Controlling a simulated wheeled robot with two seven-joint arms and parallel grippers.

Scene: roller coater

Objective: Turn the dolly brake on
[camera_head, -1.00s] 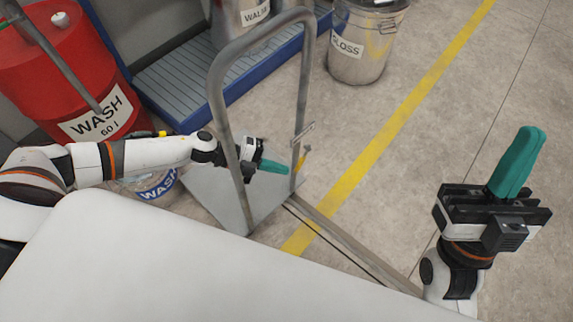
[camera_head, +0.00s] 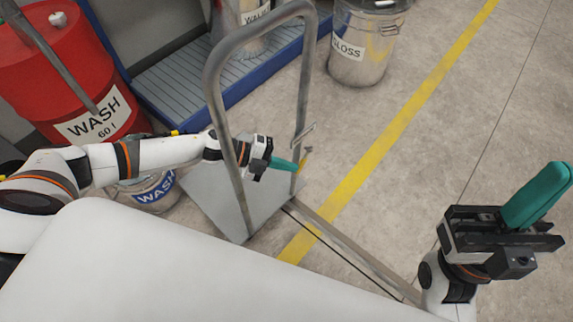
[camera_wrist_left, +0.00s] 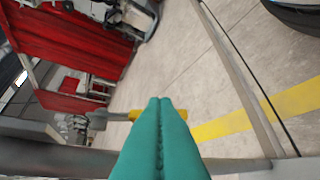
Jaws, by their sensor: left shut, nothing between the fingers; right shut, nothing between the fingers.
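The dolly is a grey flat deck (camera_head: 218,205) with a tall hoop handle (camera_head: 209,75). A small lever with a yellow tip (camera_head: 305,158), apparently the brake, is by the lower right post; a yellow-tipped part (camera_wrist_left: 130,115) also shows in the left wrist view, just left of my fingertips. My left gripper (camera_head: 295,167) reaches through the hoop, its teal fingers shut and empty, tips close to the lever. I cannot tell whether they touch. Its fingers fill the lower middle of the left wrist view (camera_wrist_left: 158,103). My right gripper (camera_head: 566,176) is shut and empty, raised at the far right.
A red WASH drum (camera_head: 60,75) stands at the left, with a WASH bucket (camera_head: 150,190) below my left arm. A blue-edged grated platform (camera_head: 185,82) is behind the dolly. A GLOSS can (camera_head: 362,45) stands at the back. Floor right of the yellow line (camera_head: 400,110) is clear.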

